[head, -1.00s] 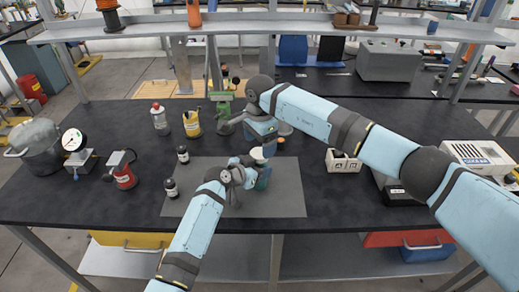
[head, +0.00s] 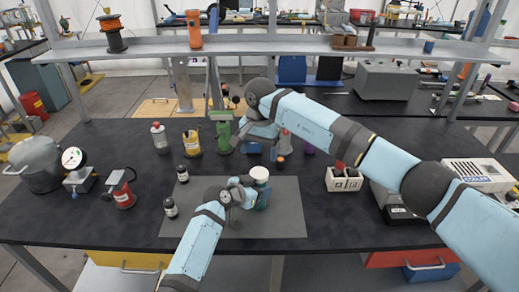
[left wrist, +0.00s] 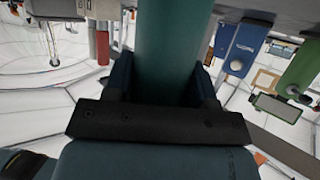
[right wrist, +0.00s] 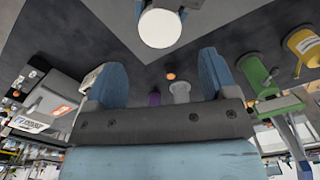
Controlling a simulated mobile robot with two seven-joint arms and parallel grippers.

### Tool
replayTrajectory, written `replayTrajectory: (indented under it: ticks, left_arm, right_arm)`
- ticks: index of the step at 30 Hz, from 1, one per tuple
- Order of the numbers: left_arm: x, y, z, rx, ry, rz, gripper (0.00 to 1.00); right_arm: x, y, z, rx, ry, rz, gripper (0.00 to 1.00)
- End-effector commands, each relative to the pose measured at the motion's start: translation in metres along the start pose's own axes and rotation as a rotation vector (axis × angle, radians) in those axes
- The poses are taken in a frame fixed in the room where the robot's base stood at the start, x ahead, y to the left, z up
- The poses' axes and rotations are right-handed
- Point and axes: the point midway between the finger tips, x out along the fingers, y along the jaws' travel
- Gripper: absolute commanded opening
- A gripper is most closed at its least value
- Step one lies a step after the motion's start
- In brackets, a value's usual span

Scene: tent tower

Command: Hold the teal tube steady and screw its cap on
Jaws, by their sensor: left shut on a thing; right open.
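The teal tube (head: 263,197) stands upright above the grey mat in the head view. My left gripper (left wrist: 163,80) is shut around its body, one finger on each side, in the left wrist view. A round white cap (head: 260,173) sits on top of the tube; how far it is threaded cannot be told. The cap's top (right wrist: 160,28) faces the right wrist camera. My right gripper (right wrist: 160,65) is open and empty, its fingers apart from the cap. In the head view it is behind and above the cap.
A grey mat (head: 285,215) lies on the black table. Small dark bottles (head: 170,208), a yellow container (head: 192,143) and a green tool (head: 223,135) stand left and behind. A white box (head: 343,180) is at right. A shelf (head: 130,47) crosses behind.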

Motion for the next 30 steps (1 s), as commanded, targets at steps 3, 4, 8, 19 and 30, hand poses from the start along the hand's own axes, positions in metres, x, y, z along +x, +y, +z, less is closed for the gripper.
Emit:
replayTrajectory:
  ticks: [3,4,8,19,30]
  left_arm:
    - [0.000,0.000,0.001,0.000,-0.001,0.000,0.00]
    - [0.000,0.000,0.001,0.000,-0.001,0.000,0.00]
    - [0.000,0.000,0.001,0.000,-0.001,0.000,0.00]
    - [0.000,0.000,0.001,0.000,-0.001,0.000,0.00]
    - [0.000,0.000,0.001,0.000,-0.001,0.000,0.00]
  right_arm:
    - [0.000,0.000,0.000,-0.008,0.000,0.000,0.79]
    - [0.000,0.000,0.000,-0.007,0.000,0.000,0.79]
    - [0.000,0.000,0.000,-0.006,0.000,0.000,0.79]
    - [0.040,0.000,0.001,-0.003,-0.003,0.001,0.79]
    - [0.078,0.000,0.001,-0.005,-0.002,0.000,0.79]
